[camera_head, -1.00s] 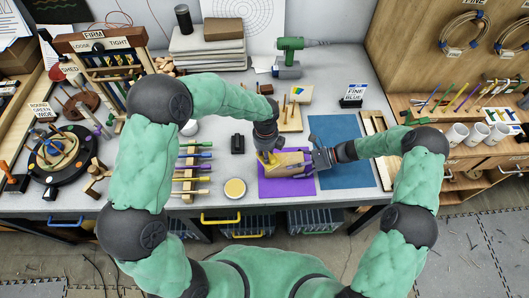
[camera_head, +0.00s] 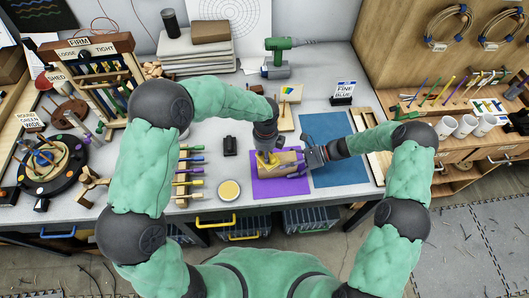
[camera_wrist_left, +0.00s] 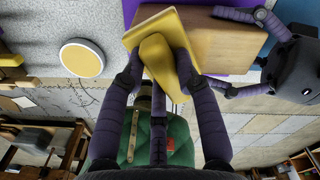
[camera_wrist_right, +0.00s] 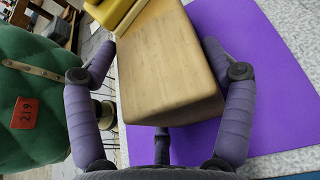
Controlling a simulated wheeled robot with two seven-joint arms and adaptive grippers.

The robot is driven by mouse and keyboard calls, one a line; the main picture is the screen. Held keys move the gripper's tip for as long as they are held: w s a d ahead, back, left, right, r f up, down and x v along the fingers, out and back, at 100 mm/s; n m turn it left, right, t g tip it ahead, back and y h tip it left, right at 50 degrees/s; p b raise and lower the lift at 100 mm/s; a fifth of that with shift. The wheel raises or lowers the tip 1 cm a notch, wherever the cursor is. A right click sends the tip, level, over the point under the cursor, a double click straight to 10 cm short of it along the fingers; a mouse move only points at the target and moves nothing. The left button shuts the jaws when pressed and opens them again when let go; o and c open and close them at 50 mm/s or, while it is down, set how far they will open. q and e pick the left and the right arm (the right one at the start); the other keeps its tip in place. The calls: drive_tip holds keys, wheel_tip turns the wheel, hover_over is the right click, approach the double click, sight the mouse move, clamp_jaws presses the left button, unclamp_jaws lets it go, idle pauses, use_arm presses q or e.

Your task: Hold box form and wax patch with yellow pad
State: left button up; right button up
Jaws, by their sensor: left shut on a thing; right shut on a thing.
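The wooden box form (camera_head: 284,163) lies on a purple mat (camera_head: 268,188). My right gripper (camera_head: 310,165) is shut on its right end; in the right wrist view one finger is on each side of the box form (camera_wrist_right: 165,65). My left gripper (camera_head: 268,160) is above the left part of the box form. In the left wrist view its fingers (camera_wrist_left: 158,75) are shut on the yellow pad (camera_wrist_left: 158,52), whose flat side is at the end of the box form (camera_wrist_left: 222,42). Whether the pad touches the wood is unclear. A round tin of yellow wax (camera_head: 229,190) stands left of the mat.
A blue mat (camera_head: 332,150) lies right of the purple one. Color-handled tools (camera_head: 190,170) lie in a rack to the left. A small black block (camera_head: 229,146) and a green drill (camera_head: 280,58) are behind. The table's front edge is close.

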use_arm(q)
drive_tip(key=shift+s+d+f, duration=0.1)
drive_tip(key=shift+d+f, duration=0.05)
drive_tip(key=shift+d, duration=0.05)
drive_tip(key=shift+d, duration=0.3)
drive_tip(key=shift+a, duration=0.25)
drive_tip(key=shift+a, duration=1.35)
drive_tip(key=shift+r, duration=3.6)
